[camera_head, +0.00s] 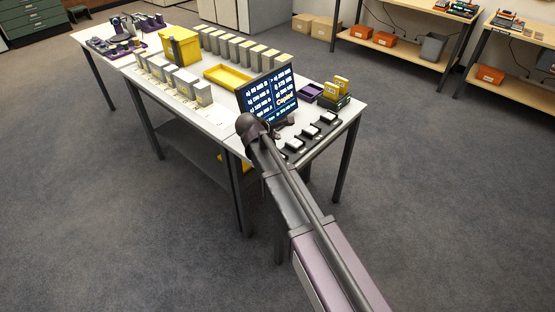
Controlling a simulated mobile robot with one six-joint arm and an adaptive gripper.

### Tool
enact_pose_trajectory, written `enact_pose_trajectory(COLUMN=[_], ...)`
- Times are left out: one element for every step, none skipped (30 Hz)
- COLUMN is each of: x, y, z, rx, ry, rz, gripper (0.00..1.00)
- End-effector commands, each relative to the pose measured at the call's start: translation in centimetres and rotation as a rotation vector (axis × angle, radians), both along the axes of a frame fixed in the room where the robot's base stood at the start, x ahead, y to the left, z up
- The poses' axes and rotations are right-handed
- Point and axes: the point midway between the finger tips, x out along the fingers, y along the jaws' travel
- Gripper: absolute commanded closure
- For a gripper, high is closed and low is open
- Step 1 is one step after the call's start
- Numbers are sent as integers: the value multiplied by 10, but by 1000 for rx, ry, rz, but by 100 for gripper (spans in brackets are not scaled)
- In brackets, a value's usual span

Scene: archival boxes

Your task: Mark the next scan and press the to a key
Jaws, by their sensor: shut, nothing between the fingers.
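A dark screen (268,96) with several lines of white text and a larger yellow word, apparently "Copied", stands tilted on the white table (222,119). The small text is too blurred to read surely. A row of dark key units with pale tops (311,131) lies in front of and right of the screen, along the table's near right edge. Their labels are too small to read. My gripper (281,124), small and dark, is just below the screen, left of the keys. My wrist and arm partly hide it and the table edge. It holds nothing visible.
Grey boxes stand in two rows around a yellow tray (227,77). A yellow bin (180,46) stands farther left. A purple tray (309,92) and a dark holder with yellow boxes (341,84) are right of the screen. The grey floor is open around the table.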

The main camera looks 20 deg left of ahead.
Motion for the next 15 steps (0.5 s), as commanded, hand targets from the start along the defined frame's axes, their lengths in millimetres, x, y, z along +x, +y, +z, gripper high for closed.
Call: enact_pose_trajectory(x=[0, 0, 0, 0, 0, 0, 0, 0, 0, 0, 0, 0, 0, 0, 0], y=[0, 0, 0, 0, 0, 0, 0, 0, 0, 0, 0, 0, 0, 0, 0], z=[-9, -11, -15, -17, -20, -23, -26, -28, -31, -34, -36, -40, -42, -45, -48], rx=[0, 0, 0, 0, 0, 0, 0, 0, 0, 0, 0, 0, 0, 0, 0], ry=[0, 0, 0, 0, 0, 0, 0, 0, 0, 0, 0, 0, 0, 0, 0], rz=[0, 0, 0, 0, 0, 0, 0, 0, 0, 0, 0, 0, 0, 0, 0], gripper=[100, 100, 100, 100, 100, 100, 100, 100, 100, 100, 100, 100, 100, 100, 100])
